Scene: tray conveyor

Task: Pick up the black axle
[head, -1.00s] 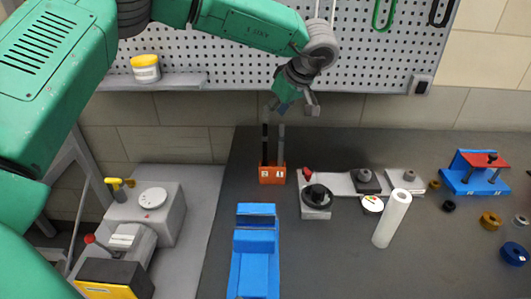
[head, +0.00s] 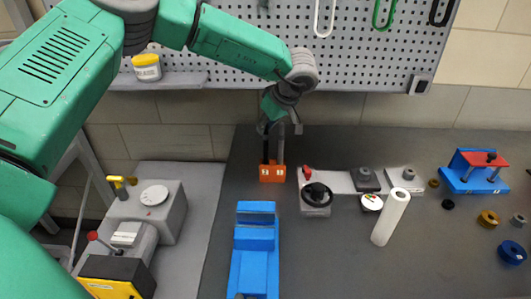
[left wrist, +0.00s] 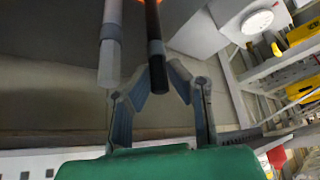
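The black axle (head: 265,150) stands upright in the left side of a small orange holder (head: 271,174), with a grey axle (head: 281,146) beside it on the right. My left gripper (head: 279,127) is over the holder, at the upper ends of the axles. In the left wrist view the black axle (left wrist: 154,45) reaches in between the open fingers of my left gripper (left wrist: 159,82). The fingers look apart from it. The grey axle (left wrist: 110,45) lies outside the left finger there. My right gripper is not in view.
A blue fixture (head: 256,250) stands in front of the holder. A black knob on a grey block (head: 315,200) and a white cylinder (head: 391,217) stand to the right. The pegboard (head: 370,45) rises behind.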

